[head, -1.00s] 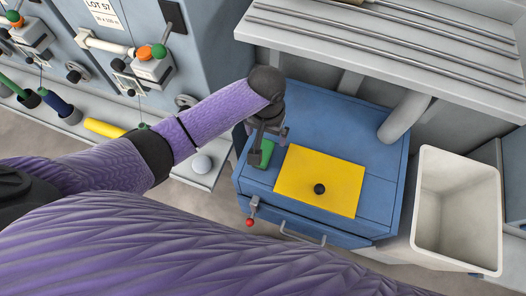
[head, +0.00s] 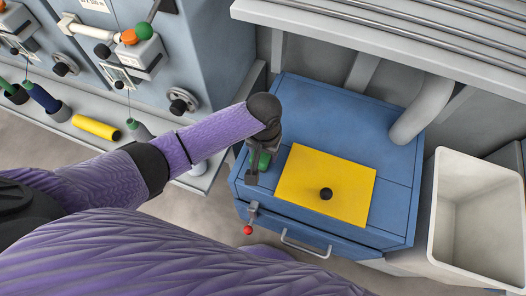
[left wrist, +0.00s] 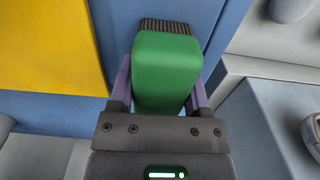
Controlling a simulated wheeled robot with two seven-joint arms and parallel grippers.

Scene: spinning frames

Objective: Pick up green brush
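The green brush (left wrist: 167,65) has a green block body with dark bristles at its far end in the left wrist view. In the head view the green brush (head: 264,161) shows partly, at the left side of the blue cabinet top. My left gripper (head: 256,165) is at the brush and hides part of it. In the left wrist view the fingers of my left gripper (left wrist: 160,88) lie on both sides of the green body. I cannot tell whether they press on it. My right gripper is not in view.
A yellow plate (head: 310,205) with a black knob lies on the blue cabinet (head: 345,120) right of the brush. A pale bin (head: 438,215) stands at the right. A grey shelf (head: 400,45) overhangs the back. A spinning frame with bobbins stands at the left.

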